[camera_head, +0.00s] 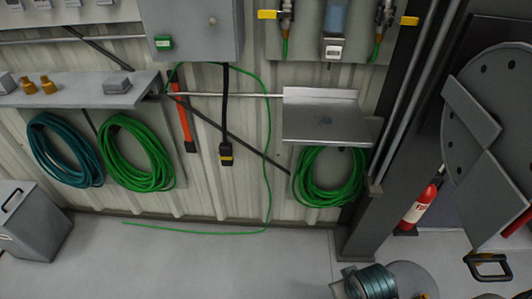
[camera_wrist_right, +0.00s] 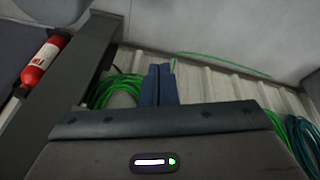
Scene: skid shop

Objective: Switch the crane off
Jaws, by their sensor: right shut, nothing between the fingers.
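A black pendant with a yellow band (camera_head: 226,153) hangs on a thick black cable below a grey wall box (camera_head: 195,30); it may be the crane's control, but its buttons are too small to read. A small green switch or label (camera_head: 164,43) is on the box's lower left. In the right wrist view my right gripper (camera_wrist_right: 159,85) has its two dark fingers together, with nothing between them. It is apart from the pendant, which that view does not show. My left gripper is in neither view.
Green hose coils (camera_head: 137,153) and a teal coil (camera_head: 65,150) hang on the wall. A metal shelf (camera_head: 325,117) juts out at the middle right. A red fire extinguisher (camera_head: 418,208) stands behind a dark post (camera_head: 375,195). The floor below the pendant is mostly clear.

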